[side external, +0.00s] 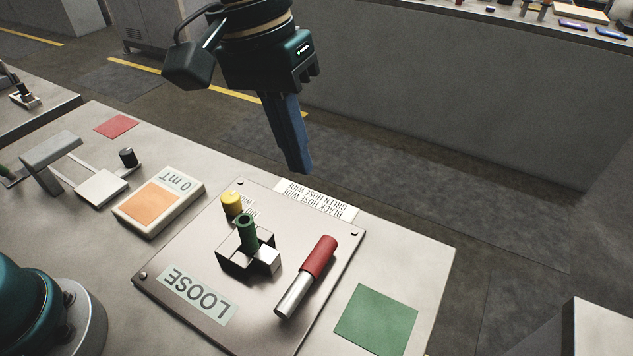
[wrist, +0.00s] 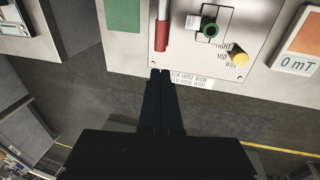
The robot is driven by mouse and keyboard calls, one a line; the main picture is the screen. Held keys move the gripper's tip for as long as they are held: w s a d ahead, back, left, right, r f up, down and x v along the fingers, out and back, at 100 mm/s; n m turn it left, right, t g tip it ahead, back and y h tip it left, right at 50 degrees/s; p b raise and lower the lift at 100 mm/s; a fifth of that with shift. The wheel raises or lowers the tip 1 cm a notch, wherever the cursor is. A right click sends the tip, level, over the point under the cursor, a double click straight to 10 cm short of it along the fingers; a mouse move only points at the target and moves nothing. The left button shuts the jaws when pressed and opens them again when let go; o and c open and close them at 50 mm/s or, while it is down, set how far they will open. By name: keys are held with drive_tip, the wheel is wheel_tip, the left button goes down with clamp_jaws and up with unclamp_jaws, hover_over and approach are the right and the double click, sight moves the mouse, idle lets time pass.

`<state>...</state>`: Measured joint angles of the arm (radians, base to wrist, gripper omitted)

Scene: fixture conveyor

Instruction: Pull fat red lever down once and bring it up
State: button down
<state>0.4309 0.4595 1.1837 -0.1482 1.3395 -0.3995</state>
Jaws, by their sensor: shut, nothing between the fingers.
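The fat red lever (side external: 319,258) is a red sleeve on a silver rod, tilted over the metal panel, with its red end toward the panel's far edge. In the wrist view the red lever (wrist: 161,36) hangs at the top, just beyond my fingertips. My gripper (side external: 301,170) is shut and empty, pointing down above and beyond the panel's far edge, apart from the lever. In the wrist view my gripper (wrist: 160,74) has its fingers together near the white label.
The panel (side external: 190,262) also carries a green-topped knob (side external: 247,230), a yellow knob (side external: 231,203) and a LOOSE label (side external: 198,294). An orange-screen meter (side external: 158,207) stands left, a green square (side external: 376,319) lies right. Floor beyond the bench is clear.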

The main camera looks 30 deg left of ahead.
sight(317, 252)
drive_tip(key=shift+a+r, duration=0.1)
drive_tip(key=shift+r, duration=0.35)
drive_tip(key=c, duration=1.2)
unclamp_jaws()
drive_tip(key=shift+c, duration=0.2)
drive_tip(key=o, duration=0.6)
drive_tip(key=shift+w+d+f, duration=0.2)
drive_tip(key=shift+w+f, duration=0.05)
drive_tip(key=shift+w, duration=0.1)
drive_tip(key=shift+c, duration=0.2)
drive_tip(key=shift+o, duration=0.5)
drive_tip(key=shift+x, duration=1.2)
drive_tip(key=shift+g, duration=0.5)
drive_tip(key=f, duration=0.4)
drive_tip(key=s+d+f, duration=0.1)
drive_tip(key=f, duration=0.3)
drive_tip(key=s+d+f, duration=0.1)
drive_tip(key=f, duration=0.3)
drive_tip(key=shift+d+f, duration=0.15)
drive_tip(key=shift+f, duration=0.5)
